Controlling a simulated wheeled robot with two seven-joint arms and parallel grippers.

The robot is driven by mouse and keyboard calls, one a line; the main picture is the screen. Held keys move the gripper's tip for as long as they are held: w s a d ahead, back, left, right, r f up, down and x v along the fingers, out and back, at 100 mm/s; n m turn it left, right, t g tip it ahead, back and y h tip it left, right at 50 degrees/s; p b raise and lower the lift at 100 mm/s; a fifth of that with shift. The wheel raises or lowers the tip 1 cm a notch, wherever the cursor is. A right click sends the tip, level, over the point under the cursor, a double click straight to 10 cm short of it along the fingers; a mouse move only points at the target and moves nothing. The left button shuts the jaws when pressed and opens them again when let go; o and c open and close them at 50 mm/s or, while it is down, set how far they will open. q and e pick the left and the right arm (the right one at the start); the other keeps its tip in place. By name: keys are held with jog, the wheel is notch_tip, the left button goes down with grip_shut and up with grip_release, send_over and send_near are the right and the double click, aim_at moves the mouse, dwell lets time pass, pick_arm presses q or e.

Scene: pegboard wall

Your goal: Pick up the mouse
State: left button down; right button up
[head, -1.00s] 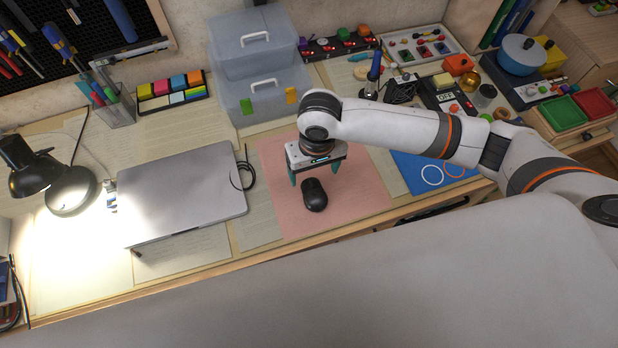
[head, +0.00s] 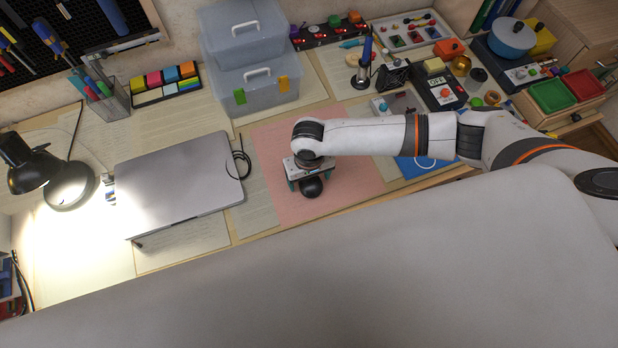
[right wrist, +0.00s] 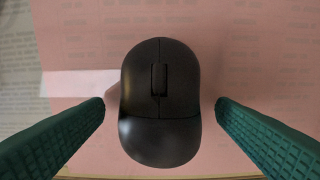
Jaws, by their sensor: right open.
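The black mouse (head: 312,188) lies on a pink mat (head: 345,190) on the desk, partly hidden under my right gripper in the head view. In the right wrist view the mouse (right wrist: 160,103) sits upright in the middle, its scroll wheel showing. My right gripper (head: 305,180) is directly over it, pointing down. Its two green fingers (right wrist: 160,105) are open, one on each side of the mouse, with a gap on both sides. My left gripper is not in view.
A closed grey laptop (head: 175,183) lies left of the mat, with a black cable (head: 243,163) at its edge. Clear storage boxes (head: 255,88) stand behind. A soldering iron stand (head: 362,75) and gadgets fill the back right. A lit lamp (head: 68,185) stands at left.

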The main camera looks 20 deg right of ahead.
jog(key=shift+f, duration=0.25)
jog(key=c, duration=1.1)
